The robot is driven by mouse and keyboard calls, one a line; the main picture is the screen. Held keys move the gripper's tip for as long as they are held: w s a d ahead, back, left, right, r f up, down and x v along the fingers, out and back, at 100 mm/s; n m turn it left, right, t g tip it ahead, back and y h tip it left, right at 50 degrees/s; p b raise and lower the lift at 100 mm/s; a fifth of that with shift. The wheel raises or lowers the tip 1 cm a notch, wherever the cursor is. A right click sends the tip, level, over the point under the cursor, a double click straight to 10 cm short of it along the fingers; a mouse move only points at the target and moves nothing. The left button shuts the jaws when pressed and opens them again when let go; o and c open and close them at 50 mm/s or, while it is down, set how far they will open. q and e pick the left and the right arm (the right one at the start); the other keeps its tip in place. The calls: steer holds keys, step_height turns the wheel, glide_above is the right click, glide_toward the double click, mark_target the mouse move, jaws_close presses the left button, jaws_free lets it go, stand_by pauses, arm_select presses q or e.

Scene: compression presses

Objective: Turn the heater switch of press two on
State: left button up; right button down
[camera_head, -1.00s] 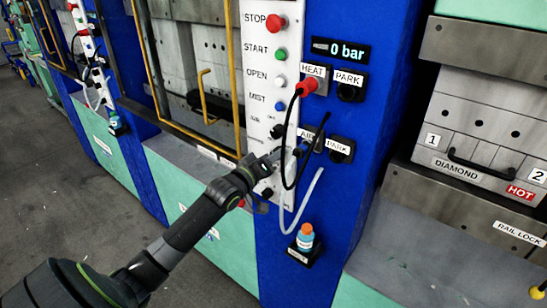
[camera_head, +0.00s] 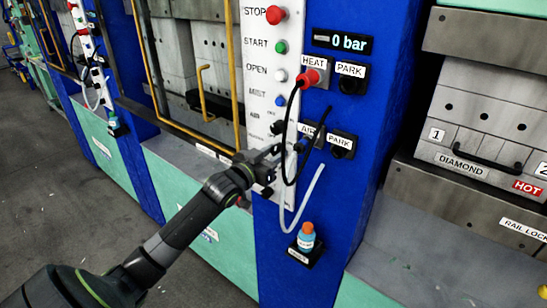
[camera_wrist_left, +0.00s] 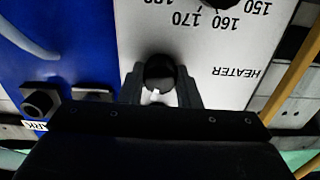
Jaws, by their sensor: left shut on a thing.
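The heater switch (camera_wrist_left: 158,74) is a black round knob with a white pointer mark, on a white panel beside an upside-down HEATER label (camera_wrist_left: 237,72) in the left wrist view. My left gripper (camera_wrist_left: 159,92) has one finger on each side of the knob and is shut on it. In the head view, my left gripper (camera_head: 274,162) reaches the lower part of the white control panel (camera_head: 259,80); there its fingers cover the switch. My right gripper is not in view.
A temperature dial (camera_wrist_left: 220,3) is beside the switch. A black hose (camera_head: 285,130) and a pale hose (camera_head: 303,205) hang close to my gripper. A blue bottle with an orange cap (camera_head: 306,238) stands on a small shelf below. HEAT and PARK sockets are to the right.

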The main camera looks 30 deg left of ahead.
arm_select(q)
steer(key=shift+m+b, duration=0.4)
steer(key=shift+m, duration=0.8)
steer(key=o, duration=1)
steer(key=shift+s+f, duration=0.1)
steer(key=shift+s, duration=0.2)
steer(key=shift+s+a+p, duration=0.15)
steer(key=shift+s+a, duration=0.1)
steer(key=shift+s, duration=2.55)
steer(key=shift+s+a+p, duration=0.15)
steer(key=shift+s+a, duration=0.05)
steer(key=shift+s, duration=2.6)
steer(key=shift+s+a+p, duration=0.15)
steer(key=shift+s+a, duration=0.1)
steer(key=shift+s, duration=2.55)
